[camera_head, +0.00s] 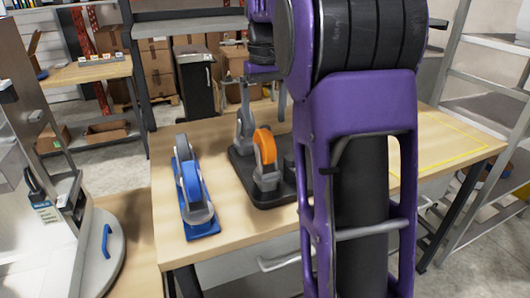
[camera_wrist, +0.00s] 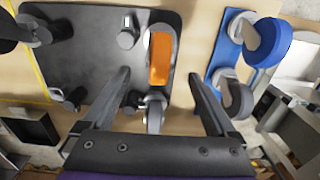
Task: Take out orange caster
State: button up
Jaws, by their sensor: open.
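The orange caster (camera_head: 265,149) stands on a black base plate (camera_head: 250,184) on the wooden table. In the wrist view the orange caster (camera_wrist: 161,59) shows from above, between and beyond the two fingers. My gripper (camera_wrist: 155,83) is open and empty, with its fingers spread to either side below the caster in the picture. I cannot tell the gap between the fingers and the caster. In the head view my purple arm hides the right part of the black plate and most of my gripper.
A blue holder (camera_head: 203,226) with a blue-wheeled caster (camera_head: 191,186) and a grey wheel stands left on the wooden table (camera_head: 170,258). A grey caster (camera_head: 245,122) stands behind the orange one. A yellow outline (camera_head: 455,140) marks clear tabletop at the right.

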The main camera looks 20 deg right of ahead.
aim_at(265, 131)
notch_tip(265, 131, down, 11)
jog(key=shift+f+b, duration=0.1)
jog(key=shift+b, duration=1)
grip_shut()
jog(key=shift+r, duration=0.25)
jog(key=shift+r+p, duration=1.85)
jog(key=shift+p, duration=0.15)
jog(key=shift+r, duration=0.1)
